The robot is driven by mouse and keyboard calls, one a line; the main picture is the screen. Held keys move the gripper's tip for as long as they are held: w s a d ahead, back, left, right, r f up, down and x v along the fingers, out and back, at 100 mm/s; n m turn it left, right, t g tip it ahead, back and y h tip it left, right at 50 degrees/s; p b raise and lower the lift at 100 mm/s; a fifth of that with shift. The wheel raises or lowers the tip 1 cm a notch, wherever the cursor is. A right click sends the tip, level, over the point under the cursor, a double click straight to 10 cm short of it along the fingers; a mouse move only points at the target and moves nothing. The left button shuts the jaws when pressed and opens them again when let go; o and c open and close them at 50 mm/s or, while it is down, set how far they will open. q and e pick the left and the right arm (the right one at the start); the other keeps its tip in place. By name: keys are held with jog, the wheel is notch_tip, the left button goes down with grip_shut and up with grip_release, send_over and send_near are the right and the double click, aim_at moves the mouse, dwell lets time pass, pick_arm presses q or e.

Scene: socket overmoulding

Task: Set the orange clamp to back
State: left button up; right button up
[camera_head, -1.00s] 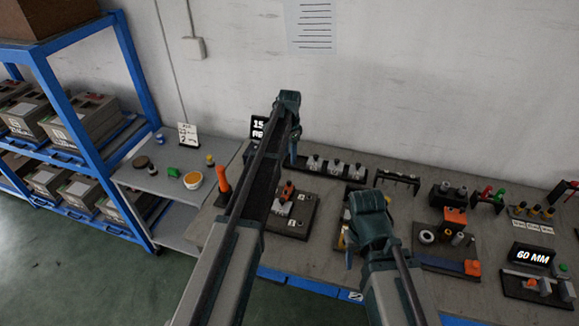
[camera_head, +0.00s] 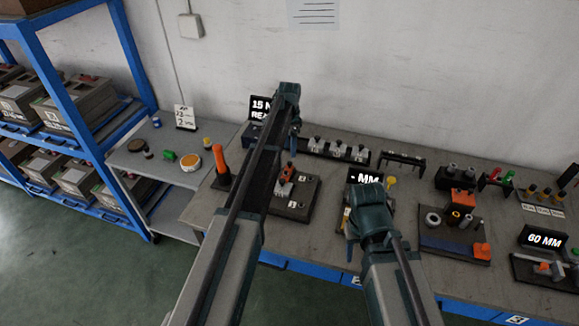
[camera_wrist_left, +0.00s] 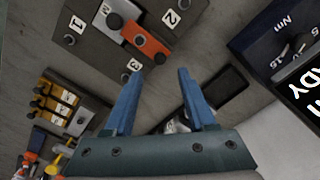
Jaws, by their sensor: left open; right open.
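A small orange-topped clamp (camera_head: 289,172) sits on a dark numbered plate (camera_head: 305,207) behind my left arm, which partly hides it. In the left wrist view it is an orange bar (camera_wrist_left: 146,42) beside a metal block, on the plate (camera_wrist_left: 90,48) marked 1, 2 and 3. Another orange piece (camera_head: 482,251) is at the front right of a fixture; I cannot tell which is the named clamp. My left gripper (camera_head: 295,148) is above the bench; its blue fingers (camera_wrist_left: 160,74) are open and empty, apart from the orange bar. My right gripper (camera_head: 352,248) is open, partly hidden by its wrist.
A row of metal parts (camera_head: 338,149) stands behind the plate. An orange upright tool (camera_head: 220,165) is at the bench's left. A 60 MM display (camera_head: 544,238) and a fixture with rings (camera_head: 434,219) are at right. A blue shelf (camera_head: 80,95) with boxes stands far left.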

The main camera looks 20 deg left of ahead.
aim_at(290, 162)
pick_arm(q)
notch_tip(290, 162, down, 7)
jog(key=b, duration=0.5)
jog(key=shift+r, duration=0.15)
jog(key=shift+r, duration=0.1)
jog(key=shift+c, duration=0.3)
grip_shut()
